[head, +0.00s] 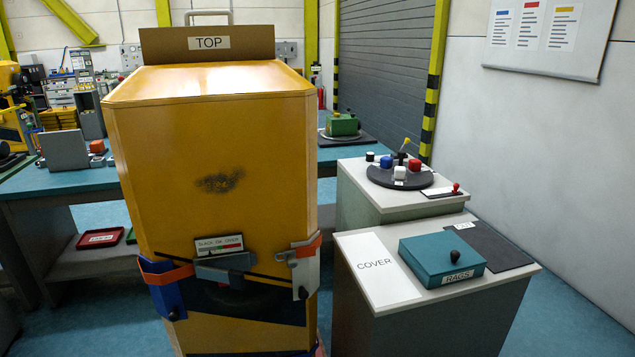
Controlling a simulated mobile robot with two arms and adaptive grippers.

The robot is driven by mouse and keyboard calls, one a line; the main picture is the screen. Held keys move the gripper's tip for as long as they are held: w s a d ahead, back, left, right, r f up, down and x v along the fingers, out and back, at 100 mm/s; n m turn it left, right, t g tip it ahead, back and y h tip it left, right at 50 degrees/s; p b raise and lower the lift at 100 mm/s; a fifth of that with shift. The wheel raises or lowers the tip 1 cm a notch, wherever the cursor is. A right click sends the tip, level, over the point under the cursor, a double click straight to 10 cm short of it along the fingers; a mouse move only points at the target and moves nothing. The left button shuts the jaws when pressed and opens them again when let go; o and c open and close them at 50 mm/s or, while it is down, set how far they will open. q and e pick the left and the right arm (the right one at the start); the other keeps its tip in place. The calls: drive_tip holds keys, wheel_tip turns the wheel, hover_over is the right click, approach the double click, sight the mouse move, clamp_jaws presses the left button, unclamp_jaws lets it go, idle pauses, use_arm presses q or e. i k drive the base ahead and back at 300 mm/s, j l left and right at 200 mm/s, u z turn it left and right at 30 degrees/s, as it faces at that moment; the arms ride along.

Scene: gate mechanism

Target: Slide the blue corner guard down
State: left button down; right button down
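The blue corner guard (168,292) sits on the lower left front corner of a tall yellow cabinet (215,140). A small dark knob (174,315) is at its lower end. An orange strap (166,275) crosses the guard near its top. A grey-white corner guard (304,275) with an orange strap is on the right front corner at a similar height. Between them, a grey latch-like piece (225,266) is on the front face, under a small label plate. Neither gripper is in view.
A board marked TOP (208,44) stands on the cabinet. To the right, a grey stand holds a teal RAGS box (442,259) beside a white COVER area (377,265). Behind it, a stand carries a round dark tray (400,177). Teal-topped workbenches stand behind.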

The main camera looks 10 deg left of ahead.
sight(168, 299)
drive_tip(key=u, duration=1.25)
